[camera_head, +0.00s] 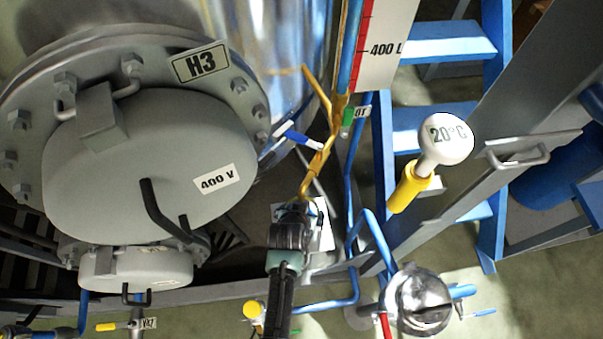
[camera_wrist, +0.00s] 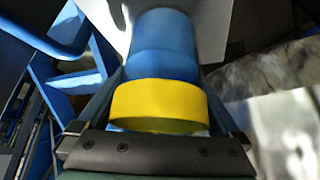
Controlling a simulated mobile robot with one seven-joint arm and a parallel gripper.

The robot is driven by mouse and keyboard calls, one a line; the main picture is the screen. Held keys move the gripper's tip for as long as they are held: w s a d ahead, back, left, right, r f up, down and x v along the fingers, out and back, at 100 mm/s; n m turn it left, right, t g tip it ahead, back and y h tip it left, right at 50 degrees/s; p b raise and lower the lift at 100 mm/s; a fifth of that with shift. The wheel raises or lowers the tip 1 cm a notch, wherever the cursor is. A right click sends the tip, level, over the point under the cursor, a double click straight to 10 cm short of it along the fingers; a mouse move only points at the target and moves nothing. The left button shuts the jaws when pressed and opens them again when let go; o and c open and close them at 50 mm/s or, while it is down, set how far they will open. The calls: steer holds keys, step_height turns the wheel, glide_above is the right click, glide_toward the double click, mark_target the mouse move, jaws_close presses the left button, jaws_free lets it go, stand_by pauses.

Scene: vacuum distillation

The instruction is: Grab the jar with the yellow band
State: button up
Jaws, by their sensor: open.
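In the wrist view, the jar with the yellow band (camera_wrist: 155,105) is a blue cylinder with a wide yellow ring at its near end. It lies between the two fingers of my gripper (camera_wrist: 160,88), one finger on each side. The jaws are open, and I cannot tell whether either finger touches the jar. In the head view, my gripper (camera_head: 292,222) is at the lower middle, in front of a white plate (camera_head: 322,232). There my gripper and arm hide the jar, and I cannot make it out.
A grey flanged vessel (camera_head: 150,140) marked H3 fills the left. Blue and yellow pipes run close around my gripper. A white 20°C gauge (camera_head: 447,138) with a yellow collar stands right. A shiny metal fitting (camera_head: 420,302) is lower right. Blue stairs (camera_head: 440,45) stand behind.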

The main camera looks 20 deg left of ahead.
steer(key=c, duration=1.4)
jaws_close()
steer(key=shift+r, duration=0.15)
